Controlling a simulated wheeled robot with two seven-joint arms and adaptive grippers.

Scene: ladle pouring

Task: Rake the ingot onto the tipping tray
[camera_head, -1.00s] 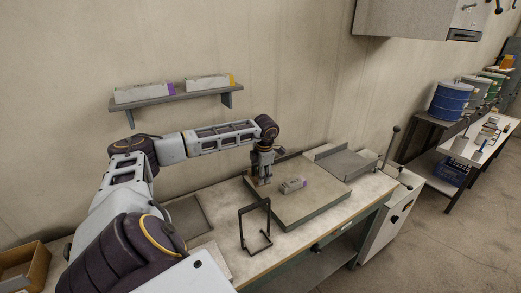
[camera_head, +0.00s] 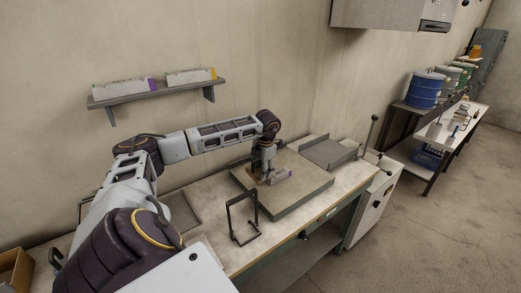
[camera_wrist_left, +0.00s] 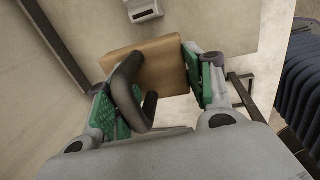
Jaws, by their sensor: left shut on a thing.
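My left gripper (camera_head: 265,173) is low over the slab, just left of the ingot. In the left wrist view its green-padded fingers (camera_wrist_left: 158,98) are shut on the rake, which has a dark curved handle (camera_wrist_left: 126,82) and a tan board (camera_wrist_left: 163,66). I cannot tell whether the rake touches the ingot. The tipping tray (camera_head: 328,152), grey with raised edges, is beyond the slab's far right edge. My right gripper is not in view.
A black upright frame (camera_head: 242,217) stands in front of the slab. A wall shelf (camera_head: 160,92) holds two bars with purple and yellow ends. A white cabinet with a lever (camera_head: 372,132) stands right of the tray. The slab between ingot and tray looks clear.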

